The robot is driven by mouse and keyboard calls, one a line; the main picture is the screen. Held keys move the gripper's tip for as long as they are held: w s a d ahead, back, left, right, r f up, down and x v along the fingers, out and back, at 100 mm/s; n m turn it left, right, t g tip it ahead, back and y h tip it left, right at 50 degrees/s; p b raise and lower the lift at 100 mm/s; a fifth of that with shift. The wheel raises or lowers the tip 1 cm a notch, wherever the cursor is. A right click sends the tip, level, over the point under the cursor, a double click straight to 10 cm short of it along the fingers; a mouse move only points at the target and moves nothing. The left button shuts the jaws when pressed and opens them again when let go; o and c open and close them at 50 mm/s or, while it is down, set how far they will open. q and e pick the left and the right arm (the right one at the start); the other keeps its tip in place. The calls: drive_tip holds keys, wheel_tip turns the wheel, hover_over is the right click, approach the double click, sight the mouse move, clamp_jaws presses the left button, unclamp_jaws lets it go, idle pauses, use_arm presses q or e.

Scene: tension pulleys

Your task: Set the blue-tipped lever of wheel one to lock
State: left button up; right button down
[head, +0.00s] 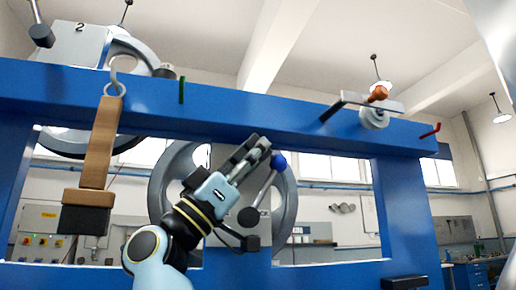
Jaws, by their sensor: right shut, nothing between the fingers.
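The blue-tipped lever (265,185) stands in front of the large grey wheel (289,205) at the centre. It slants up and to the right from a dark pivot, and its blue ball (278,161) is at the upper end. My right gripper (260,146) is shut and empty, pointing up and right. Its fingertips are just left of and slightly above the blue ball; I cannot tell whether they touch it. My gripper and wrist hide part of the wheel and its plate, and I read no wheel number or lock mark there. My left gripper is out of view.
A blue frame (225,115) spans the view. A plate marked 2 (78,43) sits upper left. An orange-knobbed part (377,94) and a red hook (431,131) are on the right.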

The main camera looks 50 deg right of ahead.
drive_tip(key=v, duration=0.7)
idle(0.5)
